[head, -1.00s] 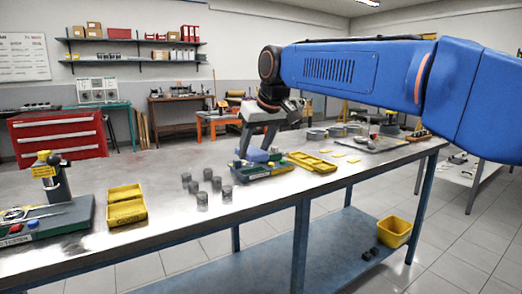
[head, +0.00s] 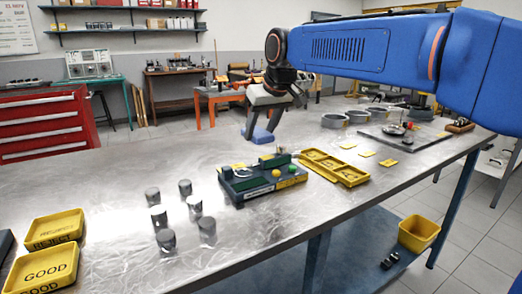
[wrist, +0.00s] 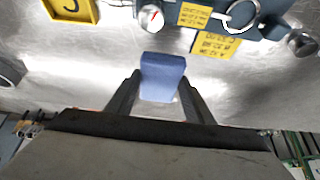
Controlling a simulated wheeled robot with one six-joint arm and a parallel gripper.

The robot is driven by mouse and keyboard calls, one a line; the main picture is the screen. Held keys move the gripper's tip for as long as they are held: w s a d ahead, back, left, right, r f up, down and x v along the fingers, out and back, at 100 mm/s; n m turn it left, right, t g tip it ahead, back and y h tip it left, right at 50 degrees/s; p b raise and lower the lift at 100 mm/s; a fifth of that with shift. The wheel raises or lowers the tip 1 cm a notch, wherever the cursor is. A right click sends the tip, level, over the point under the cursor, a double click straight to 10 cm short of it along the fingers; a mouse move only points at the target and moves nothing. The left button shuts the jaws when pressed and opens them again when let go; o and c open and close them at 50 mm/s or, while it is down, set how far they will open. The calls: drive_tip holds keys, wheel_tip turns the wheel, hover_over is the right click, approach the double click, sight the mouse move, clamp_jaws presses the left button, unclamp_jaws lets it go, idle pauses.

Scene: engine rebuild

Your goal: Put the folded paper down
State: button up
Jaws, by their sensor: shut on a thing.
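The folded paper is a small blue pad. In the wrist view the folded paper (wrist: 162,77) sits between the two fingertips of my gripper (wrist: 160,100), which is shut on it. In the head view my gripper (head: 264,122) points down, with the blue folded paper (head: 258,135) at its tips. It is behind the green-and-grey gauge fixture (head: 262,181), over the bare metal bench top (head: 120,175). Whether the paper touches the bench is hard to tell.
Several grey cylinders (head: 194,208) stand left of the fixture. A yellow sectioned tray (head: 335,167) lies to its right. Yellow bins marked REJECT (head: 55,228) and GOOD (head: 42,268) are at front left. The bench behind and left of the fixture is clear.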

drive_tip(key=shift+f, duration=3.25)
drive_tip(key=o, duration=0.8)
drive_tip(key=shift+f, duration=0.1)
drive_tip(key=v, duration=1.1)
drive_tip(key=shift+r, duration=0.3)
drive_tip(key=o, duration=0.4)
drive_tip(key=v, duration=0.5)
drive_tip(key=shift+a+r, duration=0.15)
drive_tip(key=shift+r, duration=0.25)
approach(255, 157)
drive_tip(key=shift+x, duration=2.65)
